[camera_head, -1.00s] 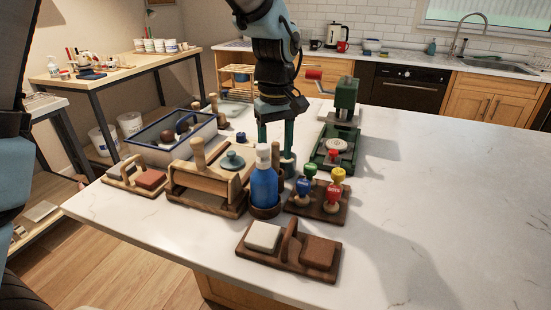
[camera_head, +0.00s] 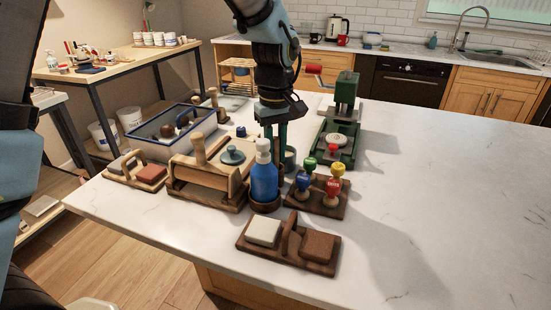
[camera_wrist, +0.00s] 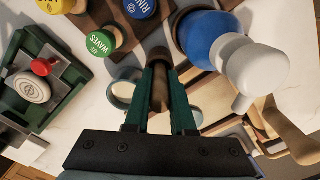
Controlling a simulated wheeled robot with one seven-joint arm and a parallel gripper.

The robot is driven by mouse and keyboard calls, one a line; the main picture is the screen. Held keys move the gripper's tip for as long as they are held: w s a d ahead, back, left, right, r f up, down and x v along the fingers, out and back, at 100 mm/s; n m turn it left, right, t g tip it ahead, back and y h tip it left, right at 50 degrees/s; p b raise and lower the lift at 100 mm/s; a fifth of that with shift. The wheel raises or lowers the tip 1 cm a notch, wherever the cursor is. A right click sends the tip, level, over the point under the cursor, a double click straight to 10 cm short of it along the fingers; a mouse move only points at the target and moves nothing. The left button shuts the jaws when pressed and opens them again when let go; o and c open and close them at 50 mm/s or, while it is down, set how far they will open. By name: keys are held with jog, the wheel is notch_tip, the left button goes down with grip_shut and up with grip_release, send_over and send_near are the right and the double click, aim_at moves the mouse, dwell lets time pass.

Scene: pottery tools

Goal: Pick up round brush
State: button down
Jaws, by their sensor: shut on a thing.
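My gripper (camera_head: 276,138) points down behind the blue spray bottle (camera_head: 264,178), over the middle of the counter. In the wrist view my gripper (camera_wrist: 160,78) has its green fingers closed on a brown, rod-like handle, apparently the round brush (camera_wrist: 159,93). No bristles can be made out, and the bottle and fingers hide the brush in the head view. A pale round cup (camera_head: 290,156) stands right beside the fingers; its rim also shows in the wrist view, partly behind them.
The blue bottle (camera_wrist: 208,40) is close to the fingers. A stamp rack (camera_head: 330,206) stands at right, a green press (camera_head: 341,135) behind it, a wooden slab roller (camera_head: 205,175) at left and a block holder (camera_head: 262,258) in front. The counter's right side is clear.

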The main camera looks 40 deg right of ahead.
notch_tip(320, 180, up, 12)
jog(key=shift+r+b, duration=0.1)
jog(key=shift+b, duration=0.2)
notch_tip(320, 180, up, 5)
jog(key=p, duration=0.4)
dwell(0.4)
jog(key=shift+w, duration=0.1)
